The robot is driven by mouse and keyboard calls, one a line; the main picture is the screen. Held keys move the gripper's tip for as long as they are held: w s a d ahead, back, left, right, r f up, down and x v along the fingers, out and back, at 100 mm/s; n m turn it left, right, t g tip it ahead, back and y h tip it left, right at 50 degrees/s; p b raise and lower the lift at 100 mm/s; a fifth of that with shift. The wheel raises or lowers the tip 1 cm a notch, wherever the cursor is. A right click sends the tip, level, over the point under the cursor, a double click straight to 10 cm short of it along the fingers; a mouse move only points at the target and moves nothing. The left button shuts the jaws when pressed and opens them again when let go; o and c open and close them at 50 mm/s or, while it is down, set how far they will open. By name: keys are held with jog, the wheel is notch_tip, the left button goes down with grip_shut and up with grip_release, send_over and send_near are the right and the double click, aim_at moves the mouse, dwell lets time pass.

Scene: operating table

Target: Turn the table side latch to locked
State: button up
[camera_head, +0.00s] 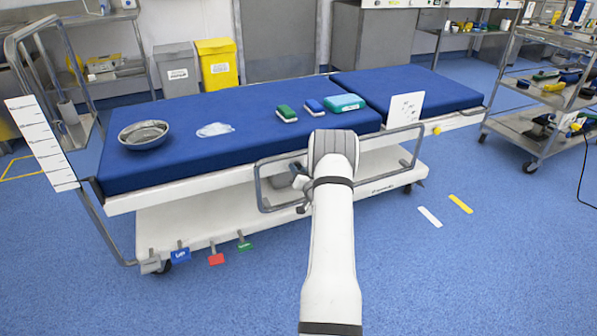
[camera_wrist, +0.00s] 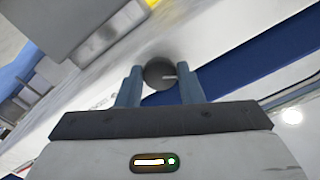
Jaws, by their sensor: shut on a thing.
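The table side latch shows in the wrist view as a dark round knob (camera_wrist: 158,74) with a short pale pointer mark facing right in that picture. My gripper (camera_wrist: 160,78) has one blue-grey finger on each side of the knob and is shut on it. Whether the pointer stands at locked cannot be read. In the head view my arm reaches to the near side of the operating table (camera_head: 235,152), by the grey side rail (camera_head: 263,188). There my arm's own links hide the latch and most of my gripper.
On the blue mattress lie a steel bowl (camera_head: 144,133), a clear plastic packet (camera_head: 214,130), a green block (camera_head: 287,113) and a teal case (camera_head: 344,102). A white card (camera_head: 405,108) stands at the right. Coloured pedals, including a red one (camera_head: 216,259), stick out below.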

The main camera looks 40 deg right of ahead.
jog(key=m+p, duration=0.2)
jog(key=m, duration=1)
jog(key=shift+d+r, duration=0.1)
jog(key=shift+r, duration=0.05)
dwell(0.6)
jog(key=o, duration=1)
jog(key=shift+c, duration=0.2)
jog(key=p+v, duration=0.2)
jog(key=v, duration=0.5)
jog(key=shift+s, duration=0.4)
